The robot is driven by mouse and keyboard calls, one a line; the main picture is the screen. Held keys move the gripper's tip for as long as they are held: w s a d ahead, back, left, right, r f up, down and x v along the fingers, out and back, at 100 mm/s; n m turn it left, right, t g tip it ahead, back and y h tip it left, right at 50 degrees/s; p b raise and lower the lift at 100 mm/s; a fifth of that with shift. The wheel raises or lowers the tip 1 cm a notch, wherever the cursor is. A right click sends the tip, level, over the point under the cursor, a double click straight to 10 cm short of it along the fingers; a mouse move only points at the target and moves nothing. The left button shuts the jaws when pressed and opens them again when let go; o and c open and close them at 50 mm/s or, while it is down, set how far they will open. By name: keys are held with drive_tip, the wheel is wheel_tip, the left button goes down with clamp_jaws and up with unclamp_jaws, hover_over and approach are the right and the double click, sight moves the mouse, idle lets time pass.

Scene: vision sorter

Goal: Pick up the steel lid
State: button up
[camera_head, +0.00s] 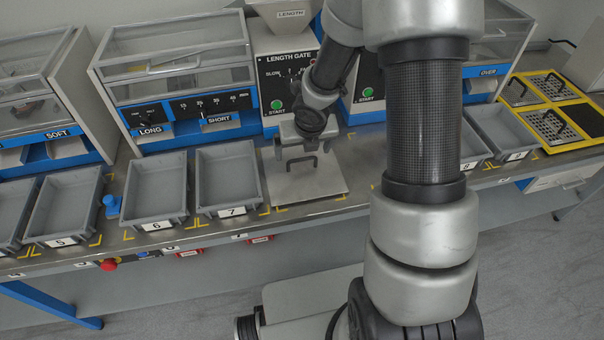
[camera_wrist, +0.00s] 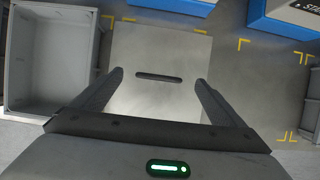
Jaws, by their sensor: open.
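The steel lid (camera_head: 325,183) is a flat square plate with a dark bar handle (camera_head: 302,163), lying on the bench to the right of the grey tray marked 7. In the wrist view the lid (camera_wrist: 160,50) lies beyond my fingers, with its handle (camera_wrist: 159,77) running left to right between them. My gripper (camera_head: 297,158) is above the lid at its handle. In the wrist view my gripper (camera_wrist: 158,80) is open and empty, with a finger off each end of the handle. I cannot tell the exact height left above the lid.
Grey tray 7 (camera_head: 228,211) stands close on the left, also in the wrist view (camera_wrist: 48,112). Tray 6 (camera_head: 155,224) is farther left. The Length Gate machine (camera_head: 285,62) stands behind the lid. Yellow corner marks (camera_wrist: 243,45) outline a bare bench spot to the right.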

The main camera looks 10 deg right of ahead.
sight(302, 159)
drive_tip(key=b+x, duration=0.2)
drive_tip(key=x, duration=0.1)
drive_tip(key=b+x, duration=0.1)
drive_tip(key=x, duration=0.1)
drive_tip(key=shift+s+f, duration=0.25)
drive_tip(key=shift+f, duration=0.05)
drive_tip(key=shift+r, duration=0.1)
drive_tip(key=c, duration=1.4)
